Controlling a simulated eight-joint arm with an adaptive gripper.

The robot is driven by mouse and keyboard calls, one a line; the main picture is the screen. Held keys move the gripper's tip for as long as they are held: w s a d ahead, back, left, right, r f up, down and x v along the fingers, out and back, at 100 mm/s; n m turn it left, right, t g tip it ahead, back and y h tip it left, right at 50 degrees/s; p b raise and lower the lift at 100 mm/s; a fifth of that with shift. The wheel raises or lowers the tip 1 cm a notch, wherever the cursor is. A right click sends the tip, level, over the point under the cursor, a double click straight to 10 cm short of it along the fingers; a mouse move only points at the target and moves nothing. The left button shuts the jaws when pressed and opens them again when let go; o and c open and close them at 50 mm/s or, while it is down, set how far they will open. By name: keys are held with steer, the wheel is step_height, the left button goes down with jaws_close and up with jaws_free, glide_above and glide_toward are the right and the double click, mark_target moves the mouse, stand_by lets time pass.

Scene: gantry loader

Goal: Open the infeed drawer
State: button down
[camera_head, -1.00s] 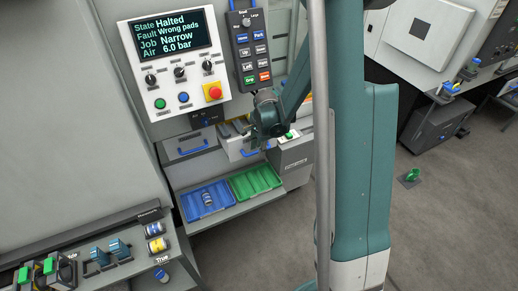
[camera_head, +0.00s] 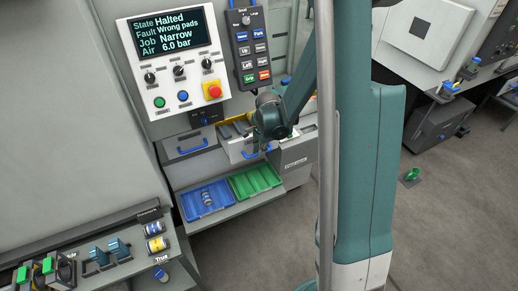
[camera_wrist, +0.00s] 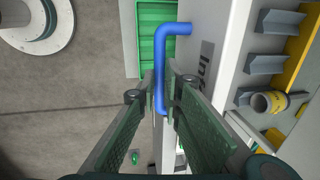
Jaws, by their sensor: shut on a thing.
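The infeed drawer (camera_head: 235,146) is pulled partly out of the cabinet, showing its yellow inside and grey dividers. In the wrist view, its pale front (camera_wrist: 222,50) carries a partly visible label starting "In". Its blue bar handle (camera_wrist: 160,48) lies between the fingers of my gripper (camera_wrist: 164,88), which is shut on it. The handle also shows in the head view (camera_head: 250,154), partly behind my arm. The fingertips are hard to make out in the head view. A small cylindrical part (camera_wrist: 268,102) lies inside the drawer by the dividers.
A closed-looking drawer with a blue handle (camera_head: 192,148) is to the left. Below are a blue tray (camera_head: 190,206) holding a small part and an empty green tray (camera_head: 240,186). A control panel (camera_head: 150,75) and hanging pendant (camera_head: 246,50) are above.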

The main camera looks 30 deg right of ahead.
steer(key=s+b, duration=0.4)
steer(key=s, duration=2.1)
steer(key=shift+s, duration=0.2)
steer(key=c, duration=2.5)
jaws_free()
steer(key=shift+r, duration=0.25)
step_height(320, 180, up, 11)
steer(key=s, duration=0.2)
steer(key=shift+r, duration=0.15)
steer(key=shift+s, duration=0.1)
steer(key=shift+a, duration=0.1)
